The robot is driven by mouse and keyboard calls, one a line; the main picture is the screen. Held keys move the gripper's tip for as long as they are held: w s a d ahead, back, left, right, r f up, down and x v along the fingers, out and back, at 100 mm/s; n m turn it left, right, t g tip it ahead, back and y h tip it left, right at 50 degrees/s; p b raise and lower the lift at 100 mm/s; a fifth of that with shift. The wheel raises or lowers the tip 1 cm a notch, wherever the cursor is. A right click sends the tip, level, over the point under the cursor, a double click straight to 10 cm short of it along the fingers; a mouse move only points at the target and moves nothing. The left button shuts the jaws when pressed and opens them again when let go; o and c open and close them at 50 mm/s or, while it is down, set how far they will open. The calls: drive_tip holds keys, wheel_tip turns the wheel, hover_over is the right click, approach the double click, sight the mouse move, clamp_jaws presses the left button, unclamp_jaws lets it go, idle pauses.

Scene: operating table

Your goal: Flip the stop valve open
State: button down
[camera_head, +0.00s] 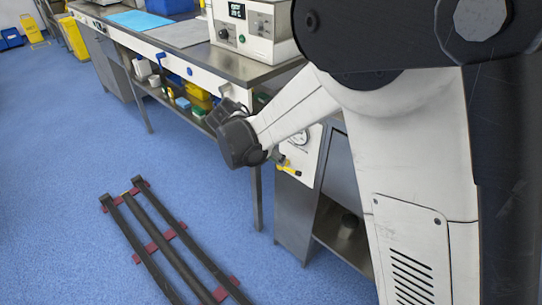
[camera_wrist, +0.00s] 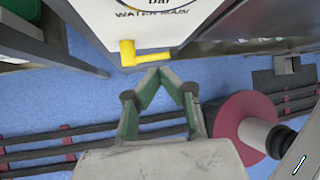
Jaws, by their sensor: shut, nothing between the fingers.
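The stop valve has a yellow lever (camera_wrist: 128,53) below a white gauge panel marked "WATER MAIN" (camera_wrist: 110,22) in the wrist view. In the head view the yellow lever (camera_head: 290,171) shows low on the panel, under the round gauge (camera_head: 300,138). My gripper (camera_wrist: 159,70) is shut and empty, its fingertips together just below and right of the lever in the wrist view. A small gap shows between them there, but depth is hard to judge. In the head view my gripper (camera_head: 277,157) is small and partly hidden beside the panel.
A steel bench (camera_head: 190,52) with a control unit (camera_head: 255,27) stands above and behind the panel. A lower shelf holds boxes and bottles. Dark floor rails (camera_head: 160,235) with red pads lie on the blue floor. A grey cabinet (camera_head: 296,215) stands below the panel.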

sight(292, 170)
drive_tip(key=b+x, duration=0.1)
drive_tip(key=x, duration=0.4)
drive_tip(key=shift+w+d+f+b, duration=0.1)
drive_tip(key=shift+d+f+b, duration=0.15)
drive_tip(key=shift+b, duration=0.1)
drive_tip(key=shift+d, duration=0.1)
